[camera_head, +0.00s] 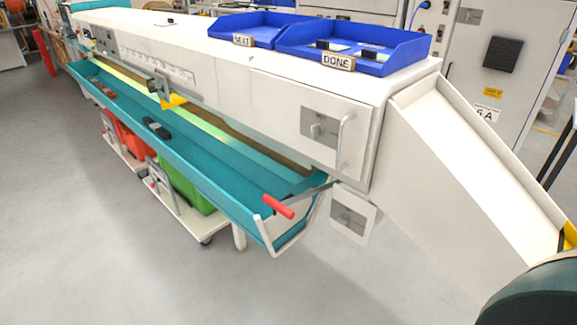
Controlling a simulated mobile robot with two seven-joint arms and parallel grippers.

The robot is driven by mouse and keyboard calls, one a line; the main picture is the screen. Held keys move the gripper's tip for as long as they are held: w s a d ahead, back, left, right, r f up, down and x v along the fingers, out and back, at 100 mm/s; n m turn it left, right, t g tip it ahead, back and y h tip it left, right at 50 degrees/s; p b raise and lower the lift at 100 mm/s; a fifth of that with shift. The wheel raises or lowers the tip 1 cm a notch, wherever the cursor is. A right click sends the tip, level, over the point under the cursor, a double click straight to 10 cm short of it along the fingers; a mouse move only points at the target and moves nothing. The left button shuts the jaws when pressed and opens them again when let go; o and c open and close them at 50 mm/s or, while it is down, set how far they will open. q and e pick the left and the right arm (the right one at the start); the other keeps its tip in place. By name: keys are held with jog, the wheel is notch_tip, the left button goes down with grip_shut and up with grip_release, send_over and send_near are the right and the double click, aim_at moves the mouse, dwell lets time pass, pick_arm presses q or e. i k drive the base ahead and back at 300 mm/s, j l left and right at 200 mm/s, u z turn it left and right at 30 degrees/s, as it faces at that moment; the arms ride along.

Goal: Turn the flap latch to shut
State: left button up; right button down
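A grey latch plate (320,127) sits on a white door panel (290,113) with a pale upright handle (345,139), at the near right end of the long white machine. A second grey latch plate (349,217) is on a small white panel (369,226) hanging below that end. I cannot tell which of the two is the flap latch, nor whether either is turned to shut. Neither of my grippers is in view.
A red-gripped lever (278,207) sticks out at the near end of the long teal trough (215,180). Blue trays (393,62) stand on top of the machine. A white chute (455,170) slopes down to the right. Grey floor (110,250) at left is clear.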

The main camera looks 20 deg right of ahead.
aim_at(344, 219)
jog(key=l+z, duration=0.1)
jog(key=z, duration=1.15)
jog(key=i+j, duration=0.05)
